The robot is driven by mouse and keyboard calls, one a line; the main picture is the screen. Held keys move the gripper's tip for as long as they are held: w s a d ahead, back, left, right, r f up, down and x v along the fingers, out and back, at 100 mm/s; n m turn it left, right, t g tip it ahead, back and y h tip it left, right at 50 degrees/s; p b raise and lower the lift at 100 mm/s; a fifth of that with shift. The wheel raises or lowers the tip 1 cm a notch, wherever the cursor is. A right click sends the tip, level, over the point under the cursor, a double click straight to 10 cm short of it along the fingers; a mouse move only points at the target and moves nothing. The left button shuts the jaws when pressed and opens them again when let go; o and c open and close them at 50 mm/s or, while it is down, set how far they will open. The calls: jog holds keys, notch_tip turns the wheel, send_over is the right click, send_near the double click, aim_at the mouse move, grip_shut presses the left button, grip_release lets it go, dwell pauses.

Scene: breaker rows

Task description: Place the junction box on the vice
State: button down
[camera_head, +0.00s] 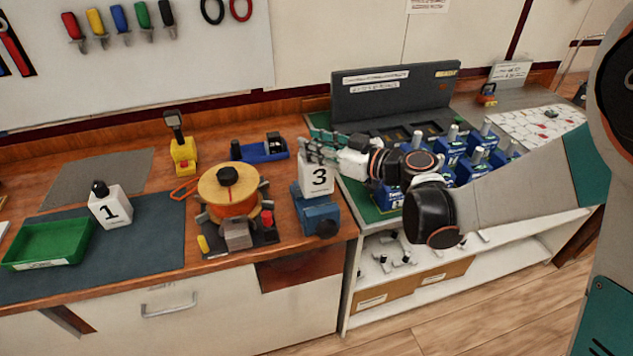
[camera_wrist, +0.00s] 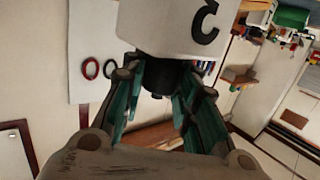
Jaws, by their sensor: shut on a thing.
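The white junction box (camera_head: 319,180) with a black 3 is right over the blue vice (camera_head: 317,217) on the wooden bench, upright. I cannot tell whether it rests on the vice or hangs just above it. My gripper (camera_head: 320,152) is shut on the box from its top end and hides that end in the head view. In the wrist view the box (camera_wrist: 165,28) fills the upper middle, its 3 upside down. There the fingers of my gripper (camera_wrist: 158,82) lie on both sides of its black knob end. The vice is not seen in the wrist view.
A second white box (camera_head: 110,207) with a 1 stands on the dark mat beside a green tray (camera_head: 50,243). An orange spool (camera_head: 234,190) stands close left of the vice. A blue tool (camera_head: 261,150) lies behind. Several blue breakers (camera_head: 450,152) fill the right bench.

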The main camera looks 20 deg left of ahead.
aim_at(317, 170)
jog(key=shift+f+b, duration=2.05)
jog(key=shift+f, duration=1.65)
jog(key=shift+f, duration=0.15)
jog(key=c, duration=1.2)
grip_release()
jog(key=shift+c, duration=0.2)
jog(key=shift+d+r, duration=0.15)
jog(key=shift+r, duration=0.1)
jog(key=p+v, duration=0.2)
jog(key=v, duration=0.9)
jog(key=shift+s+d, duration=0.25)
jog(key=shift+d, duration=0.05)
